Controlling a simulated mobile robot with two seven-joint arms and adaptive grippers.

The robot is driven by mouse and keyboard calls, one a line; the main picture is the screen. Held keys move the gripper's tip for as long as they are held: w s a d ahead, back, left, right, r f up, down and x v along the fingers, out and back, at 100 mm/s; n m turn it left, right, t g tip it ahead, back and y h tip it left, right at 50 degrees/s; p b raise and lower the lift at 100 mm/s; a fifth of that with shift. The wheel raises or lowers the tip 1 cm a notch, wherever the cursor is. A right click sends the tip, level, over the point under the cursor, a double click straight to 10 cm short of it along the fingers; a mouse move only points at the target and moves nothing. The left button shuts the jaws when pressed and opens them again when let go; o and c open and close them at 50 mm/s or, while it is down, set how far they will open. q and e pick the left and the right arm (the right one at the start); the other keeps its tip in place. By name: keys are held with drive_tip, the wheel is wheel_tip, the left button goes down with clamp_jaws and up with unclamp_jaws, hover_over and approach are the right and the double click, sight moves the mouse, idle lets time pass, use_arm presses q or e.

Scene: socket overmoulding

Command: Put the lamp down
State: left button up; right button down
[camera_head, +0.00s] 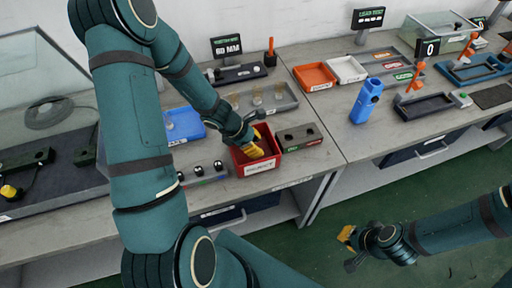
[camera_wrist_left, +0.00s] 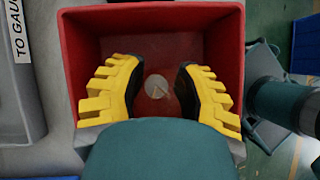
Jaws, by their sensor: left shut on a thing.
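My left gripper (camera_head: 262,150) reaches down into a red bin (camera_head: 238,163) with a white front label on the bench. In the left wrist view, the yellow fingers of the left gripper (camera_wrist_left: 157,90) are inside the walls of the red bin (camera_wrist_left: 222,50). They are shut on the lamp (camera_wrist_left: 157,86), a small, pale, clear round thing between the pads. The lamp is hidden in the head view, and I cannot tell if it touches the bin floor. My right gripper (camera_head: 347,238) is over the green floor, away from the bench; its fingers are too small to judge.
A grey block with holes (camera_head: 299,137) stands just right of the bin. Small dark-topped parts (camera_head: 200,170) stand at its left. A grey tray (camera_head: 283,98) with clear pieces lies behind.

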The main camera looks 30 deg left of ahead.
use_arm(q)
drive_tip(key=shift+f, duration=0.1)
drive_tip(key=shift+f, duration=0.1)
drive_tip(key=o, duration=1)
drive_tip(key=shift+r, duration=0.25)
drive_tip(key=shift+p+v, duration=2.45)
drive_tip(key=shift+v, duration=3.5)
